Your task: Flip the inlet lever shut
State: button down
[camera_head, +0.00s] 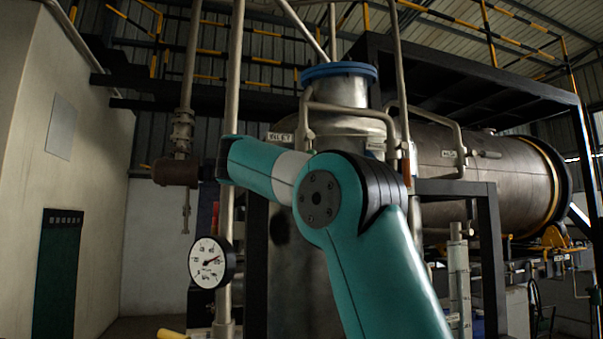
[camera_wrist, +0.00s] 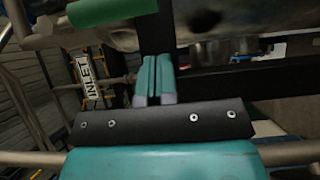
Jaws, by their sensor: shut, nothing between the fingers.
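The INLET label (camera_wrist: 92,72) is a white plate with dark letters, at the left in the wrist view. It also shows as a small tag (camera_head: 279,137) above my arm in the head view. A green sleeve (camera_wrist: 112,10) crosses the top of the wrist view; it looks like a lever grip, but I cannot see the rest of it. My gripper (camera_wrist: 157,62) is shut and empty, its teal fingers together just below and right of the sleeve, with no clear contact. In the head view my arm hides the gripper and the lever.
A steel vessel with a blue flange (camera_head: 338,72) stands behind my arm, with a large horizontal tank (camera_head: 480,175) to its right. Pipes surround them. A round gauge (camera_head: 211,262) hangs on the left pipe. A dark beam (camera_wrist: 250,72) lies beyond my fingers at right.

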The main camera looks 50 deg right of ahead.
jog(key=d, duration=0.2)
jog(key=s+d+p, duration=0.1)
jog(key=d, duration=0.1)
jog(key=shift+s, duration=0.2)
